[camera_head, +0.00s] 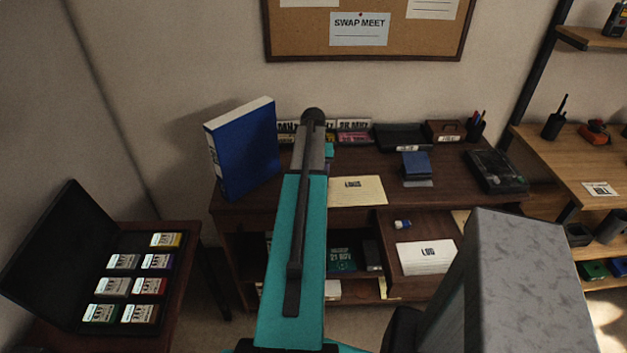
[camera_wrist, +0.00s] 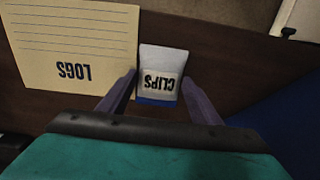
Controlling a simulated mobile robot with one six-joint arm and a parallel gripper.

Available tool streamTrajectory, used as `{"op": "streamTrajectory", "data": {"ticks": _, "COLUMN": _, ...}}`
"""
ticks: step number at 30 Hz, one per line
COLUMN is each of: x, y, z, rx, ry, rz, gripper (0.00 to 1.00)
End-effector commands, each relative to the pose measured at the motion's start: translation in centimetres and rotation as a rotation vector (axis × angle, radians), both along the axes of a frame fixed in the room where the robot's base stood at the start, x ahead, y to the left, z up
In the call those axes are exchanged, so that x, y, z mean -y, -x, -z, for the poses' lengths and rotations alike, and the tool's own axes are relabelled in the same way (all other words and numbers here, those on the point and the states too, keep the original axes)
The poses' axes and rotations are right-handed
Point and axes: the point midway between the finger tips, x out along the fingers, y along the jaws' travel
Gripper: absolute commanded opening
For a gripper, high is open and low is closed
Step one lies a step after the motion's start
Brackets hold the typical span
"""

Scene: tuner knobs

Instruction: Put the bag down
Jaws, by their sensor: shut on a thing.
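The bag (camera_wrist: 163,65), pale with a blue end and a label reading CLIPS, shows in the wrist view, where the word is upside down. My gripper (camera_wrist: 162,88) is shut on it, with one dark finger on each side. The bag is over the dark desk top, between the yellow LOGS paper (camera_wrist: 75,50) and a blue thing at lower right. I cannot tell whether it touches the desk. The LOGS paper (camera_head: 357,190) lies on the desk (camera_head: 407,170) there.
A blue binder (camera_head: 243,148) stands at the desk's left end. A blue box (camera_head: 416,164) and a dark device (camera_head: 497,171) are to the right. A drawer (camera_head: 402,228) is open in front with LOG paper. An open case (camera_head: 125,242) of labelled packs stands at left.

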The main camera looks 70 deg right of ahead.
Motion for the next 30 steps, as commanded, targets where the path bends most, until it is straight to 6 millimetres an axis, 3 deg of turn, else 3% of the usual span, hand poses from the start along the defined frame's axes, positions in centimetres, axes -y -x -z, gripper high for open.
{"op": "streamTrajectory", "data": {"ticks": 1, "x": 0.0, "y": 0.0, "z": 0.1, "rx": 0.000, "ry": 0.000, "rz": 0.000, "gripper": 0.63}}
{"op": "streamTrajectory", "data": {"ticks": 4, "x": 0.0, "y": 0.0, "z": 0.1, "rx": 0.000, "ry": 0.000, "rz": 0.000, "gripper": 0.77}}
{"op": "streamTrajectory", "data": {"ticks": 19, "x": 0.0, "y": 0.0, "z": -0.6, "rx": 0.000, "ry": 0.000, "rz": 0.000, "gripper": 0.77}}
{"op": "streamTrajectory", "data": {"ticks": 30, "x": 0.1, "y": -0.1, "z": -4.1, "rx": 0.001, "ry": 0.002, "rz": -0.001, "gripper": 0.77}}
